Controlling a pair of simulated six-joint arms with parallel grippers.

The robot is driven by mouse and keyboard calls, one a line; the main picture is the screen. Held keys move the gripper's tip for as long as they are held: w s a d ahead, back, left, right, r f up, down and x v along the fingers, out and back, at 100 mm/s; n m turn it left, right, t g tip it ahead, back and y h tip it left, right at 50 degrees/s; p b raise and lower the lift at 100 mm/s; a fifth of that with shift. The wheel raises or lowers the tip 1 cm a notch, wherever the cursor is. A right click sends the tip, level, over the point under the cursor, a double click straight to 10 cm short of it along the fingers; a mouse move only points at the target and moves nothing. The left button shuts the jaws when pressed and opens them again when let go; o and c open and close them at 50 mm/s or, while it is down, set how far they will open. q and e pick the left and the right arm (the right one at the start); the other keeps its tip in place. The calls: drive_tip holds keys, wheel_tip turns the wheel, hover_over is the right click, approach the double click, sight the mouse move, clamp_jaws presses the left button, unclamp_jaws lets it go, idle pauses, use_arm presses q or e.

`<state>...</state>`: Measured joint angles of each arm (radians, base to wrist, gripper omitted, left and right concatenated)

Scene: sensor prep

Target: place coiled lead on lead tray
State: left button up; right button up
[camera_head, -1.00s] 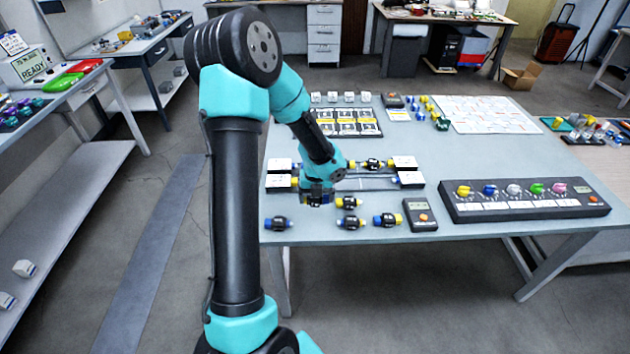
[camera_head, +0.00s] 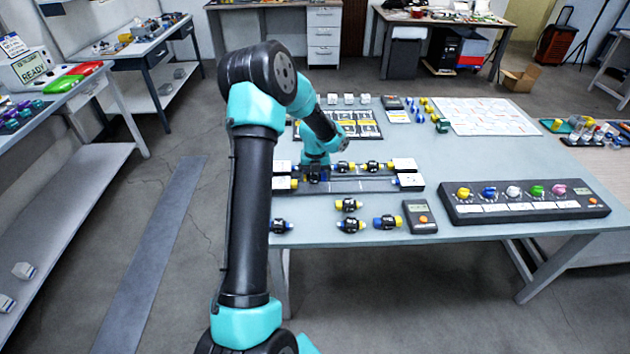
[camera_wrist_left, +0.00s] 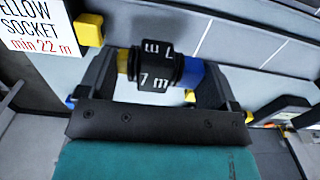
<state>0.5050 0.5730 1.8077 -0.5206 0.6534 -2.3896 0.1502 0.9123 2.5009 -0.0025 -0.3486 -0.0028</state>
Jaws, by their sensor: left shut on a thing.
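My left gripper (camera_head: 316,176) is over the left part of a tray-like fixture (camera_head: 350,185) with white labelled end blocks. In the left wrist view it (camera_wrist_left: 155,85) is shut on a coiled lead (camera_wrist_left: 158,70), black with "7 m" in white, one yellow end and one blue end. The fingers mostly hide this lead in the head view. Two more coiled leads (camera_head: 373,166) lie along the fixture's back row. Loose coiled leads (camera_head: 349,205) lie in front of it. A block marked "yellow socket min 22 m" (camera_wrist_left: 33,27) shows beside the held lead. I cannot tell whether the lead touches the fixture.
A handheld meter (camera_head: 419,217) and a panel with coloured knobs (camera_head: 525,200) stand to the right. A labelled board (camera_head: 350,125) and small yellow and blue parts (camera_head: 425,108) lie behind. The table's front edge is close to the loose leads.

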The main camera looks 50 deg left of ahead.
sight(315, 180)
use_arm(q)
drive_tip(key=shift+w+a, duration=0.25)
drive_tip(key=shift+f, duration=1.8)
drive_tip(key=shift+f, duration=0.1)
drive_tip(key=o, duration=0.8)
drive_tip(key=shift+c, duration=0.2)
wheel_tip(315, 180, up, 12)
drive_tip(key=shift+r, duration=0.15)
